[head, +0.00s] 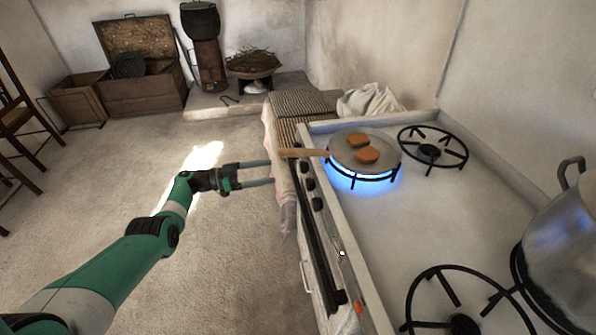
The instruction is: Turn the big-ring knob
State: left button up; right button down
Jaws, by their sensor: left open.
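The stove (440,215) has dark knobs along its front panel. Several show near the pan end, such as one knob (317,204) and another (309,184); a further dark knob (340,298) is at the near end. I cannot tell from the picture which is the big-ring knob. My left gripper (273,172) is open and empty, its two fingers pointing right toward the knobs by the pan. Its fingertips are near the cloth at the stove's front and appear apart from the knobs. My right gripper is out of view.
A pan (383,143) with two brown pieces of food sits over a lit blue flame; its handle (300,153) sticks out over the stove's front edge, just above my gripper. A large metal pot (565,255) stands at right. Empty burners (432,150) flank them.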

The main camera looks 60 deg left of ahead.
aim_at(300, 167)
pick_arm(q)
jog(key=b+x, duration=0.4)
jog(key=x, duration=0.6)
jog(key=shift+f, duration=0.15)
jog(key=shift+w, duration=0.15)
jog(key=shift+c, duration=0.2)
grip_shut()
